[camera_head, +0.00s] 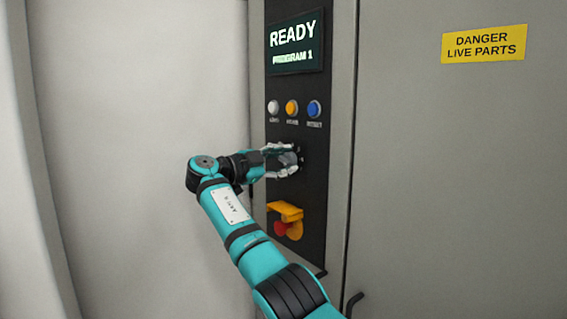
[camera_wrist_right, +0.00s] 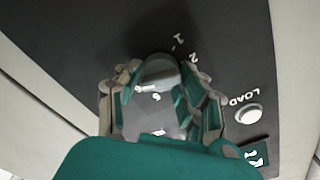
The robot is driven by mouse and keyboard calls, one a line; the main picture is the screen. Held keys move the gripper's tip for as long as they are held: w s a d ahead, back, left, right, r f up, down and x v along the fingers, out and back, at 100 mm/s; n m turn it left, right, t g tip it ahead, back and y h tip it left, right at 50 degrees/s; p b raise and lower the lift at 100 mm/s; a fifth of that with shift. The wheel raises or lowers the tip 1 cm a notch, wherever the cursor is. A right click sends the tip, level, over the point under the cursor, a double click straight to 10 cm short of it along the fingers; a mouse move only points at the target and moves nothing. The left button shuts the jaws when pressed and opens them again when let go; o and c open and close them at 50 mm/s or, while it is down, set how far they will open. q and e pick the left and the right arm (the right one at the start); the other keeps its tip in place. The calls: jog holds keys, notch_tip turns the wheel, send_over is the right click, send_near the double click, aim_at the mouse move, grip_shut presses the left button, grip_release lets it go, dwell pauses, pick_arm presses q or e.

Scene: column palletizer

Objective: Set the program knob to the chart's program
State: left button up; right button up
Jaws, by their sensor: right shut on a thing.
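The program knob (camera_wrist_right: 160,70) sits on the dark control panel (camera_head: 313,205), with the numbers 1 and 2 printed beside it in the wrist view. My right gripper (camera_head: 288,162) is at the panel below the row of buttons and shut on the knob; its fingers, also in the wrist view (camera_wrist_right: 162,88), lie on both sides of it. The fingers hide most of the knob in the head view, and I cannot tell its pointer position. The display (camera_head: 294,42) reads READY, PROGRAM 1. No chart is in view. My left gripper is not in view.
White (camera_head: 273,107), amber (camera_head: 291,107) and blue (camera_head: 314,108) buttons sit just above my right gripper. The white one, labelled LOAD, is close in the wrist view (camera_wrist_right: 248,114). Below are a yellow guard (camera_head: 286,210) and red button (camera_head: 281,229). A yellow danger sign (camera_head: 484,44) is at right.

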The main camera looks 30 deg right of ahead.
jog(key=shift+f+m, duration=0.2)
jog(key=shift+m, duration=0.8)
jog(key=o, duration=1.1)
jog(key=shift+r, duration=0.15)
jog(key=shift+o, duration=0.2)
jog(key=a, duration=1.2)
jog(key=shift+s, duration=0.45)
